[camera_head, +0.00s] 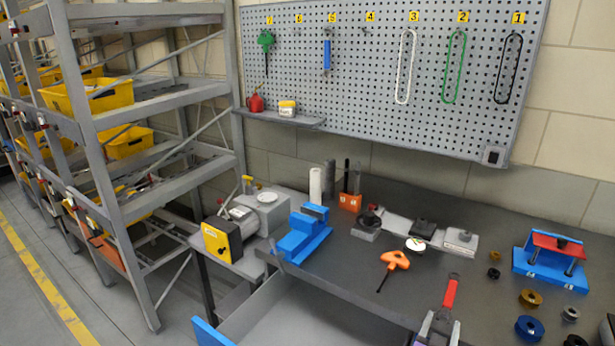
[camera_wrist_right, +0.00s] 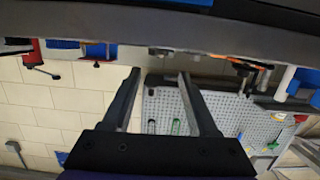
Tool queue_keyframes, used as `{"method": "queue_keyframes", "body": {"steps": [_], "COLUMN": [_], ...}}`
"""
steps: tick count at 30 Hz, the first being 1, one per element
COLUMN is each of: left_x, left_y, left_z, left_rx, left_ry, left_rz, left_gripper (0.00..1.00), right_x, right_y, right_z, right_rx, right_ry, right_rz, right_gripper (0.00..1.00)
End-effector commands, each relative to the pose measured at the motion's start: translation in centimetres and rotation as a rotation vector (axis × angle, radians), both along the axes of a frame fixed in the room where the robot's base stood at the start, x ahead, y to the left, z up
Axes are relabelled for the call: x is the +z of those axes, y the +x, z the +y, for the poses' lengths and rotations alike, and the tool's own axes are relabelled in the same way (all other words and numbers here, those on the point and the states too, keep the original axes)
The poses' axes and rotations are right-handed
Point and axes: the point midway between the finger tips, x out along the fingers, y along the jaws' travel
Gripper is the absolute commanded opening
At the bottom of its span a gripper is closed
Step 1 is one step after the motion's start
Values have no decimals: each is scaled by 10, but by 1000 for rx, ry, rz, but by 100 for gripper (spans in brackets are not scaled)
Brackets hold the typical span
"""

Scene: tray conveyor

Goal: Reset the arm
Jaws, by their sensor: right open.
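My right gripper (camera_head: 439,328) is at the bottom edge of the head view, over the front of the dark workbench (camera_head: 340,268). In the right wrist view, the right gripper (camera_wrist_right: 158,80) has its two dark fingers spread apart with nothing between them. A red-handled tool (camera_head: 450,292) shows just beyond the fingers in the head view; whether they touch it cannot be told. My left gripper is not in view.
An orange-handled tool (camera_head: 395,262), a blue vise (camera_head: 301,238), a blue-and-red fixture (camera_head: 552,258) and several small rings stand on the bench. A pegboard (camera_head: 380,60) hangs behind. Shelves with yellow bins (camera_head: 90,97) stand left. An open drawer (camera_head: 300,318) juts out in front.

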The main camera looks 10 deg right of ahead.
Motion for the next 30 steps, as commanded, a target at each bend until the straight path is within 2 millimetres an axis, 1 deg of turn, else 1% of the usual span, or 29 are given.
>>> {"method": "queue_keyframes", "body": {"steps": [1, 2, 5, 6, 8, 11, 15, 18, 21, 22, 23, 24, 27, 30], "left_x": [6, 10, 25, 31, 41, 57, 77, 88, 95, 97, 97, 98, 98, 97], "left_y": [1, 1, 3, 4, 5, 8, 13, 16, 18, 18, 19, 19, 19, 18], "left_z": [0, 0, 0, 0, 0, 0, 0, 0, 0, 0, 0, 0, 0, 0], "left_rx": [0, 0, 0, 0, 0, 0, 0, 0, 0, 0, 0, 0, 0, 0], "left_ry": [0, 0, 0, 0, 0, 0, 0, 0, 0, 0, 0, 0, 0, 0], "left_rz": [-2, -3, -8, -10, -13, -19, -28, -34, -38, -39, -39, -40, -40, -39], "left_gripper": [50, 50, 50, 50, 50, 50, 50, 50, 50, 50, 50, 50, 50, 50], "right_x": [6, 8, 14, 15, 14, 10, 7, 8, 10, 10, 11, 11, 11, 10], "right_y": [-7, -13, -37, -50, -69, -100, -141, -164, -179, -182, -184, -187, -189, -189], "right_z": [2, 3, 14, 20, 33, 61, 112, 145, 170, 175, 179, 183, 187, 187], "right_rx": [-8, -13, -19, -12, 14, 100, 297, 447, 564, 590, 610, 631, 654, 654], "right_ry": [10, 16, 56, 78, 113, 179, 260, 302, 326, 330, 333, 336, 339, 339], "right_rz": [27, 53, 178, 243, 346, 516, 717, 807, 855, 862, 869, 875, 882, 882], "right_gripper": [60, 60, 60, 60, 60, 60, 60, 60, 60, 60, 65, 65, 65, 65]}}
